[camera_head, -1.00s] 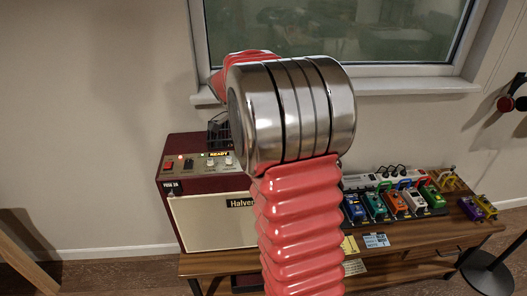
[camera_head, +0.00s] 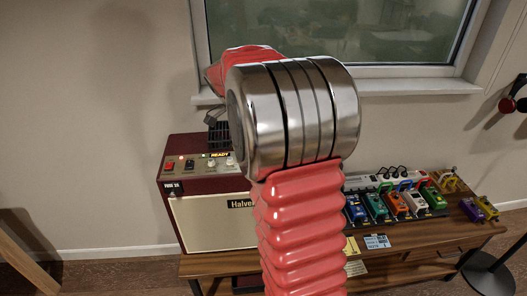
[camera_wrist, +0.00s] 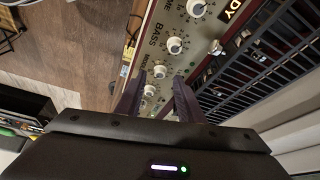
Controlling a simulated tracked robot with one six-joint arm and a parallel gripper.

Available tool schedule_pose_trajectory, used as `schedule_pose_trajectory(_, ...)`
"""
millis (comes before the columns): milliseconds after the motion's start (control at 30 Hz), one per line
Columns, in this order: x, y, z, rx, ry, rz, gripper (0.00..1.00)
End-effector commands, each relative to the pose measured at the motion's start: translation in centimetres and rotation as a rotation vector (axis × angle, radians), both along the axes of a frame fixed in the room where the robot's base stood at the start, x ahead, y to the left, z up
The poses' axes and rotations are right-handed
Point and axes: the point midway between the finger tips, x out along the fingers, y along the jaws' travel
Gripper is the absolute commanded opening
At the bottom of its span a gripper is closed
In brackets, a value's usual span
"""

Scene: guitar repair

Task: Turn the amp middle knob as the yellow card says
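The amp (camera_head: 212,222) is a dark red box with a cream front at the left end of the bench. Its control panel also shows in the wrist view, with a row of pale knobs. The knob (camera_wrist: 174,46) lies beside the word BASS. A knob (camera_wrist: 160,72) farther along the row, near a partly hidden label starting with M, seems to be the middle knob. My gripper (camera_wrist: 156,98) is open over the panel, its dark fingers on either side of the row's lower knobs; contact cannot be told. The yellow card (camera_head: 351,246) lies on the bench, its writing too small to read.
A dark slatted grille (camera_wrist: 262,62) borders the panel on the right in the wrist view. Coloured pedals (camera_head: 395,203) and a blue-white card (camera_head: 376,241) are on the bench (camera_head: 215,264) to the right. My arm hides the bench's middle and part of the amp.

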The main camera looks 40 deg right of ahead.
Motion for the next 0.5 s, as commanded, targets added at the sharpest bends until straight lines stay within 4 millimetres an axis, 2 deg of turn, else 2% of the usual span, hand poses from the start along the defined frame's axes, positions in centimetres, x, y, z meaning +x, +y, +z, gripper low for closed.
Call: schedule_pose_trajectory(500,1.3,3.3,8.3,0.0,-0.003,0.002,0.35)
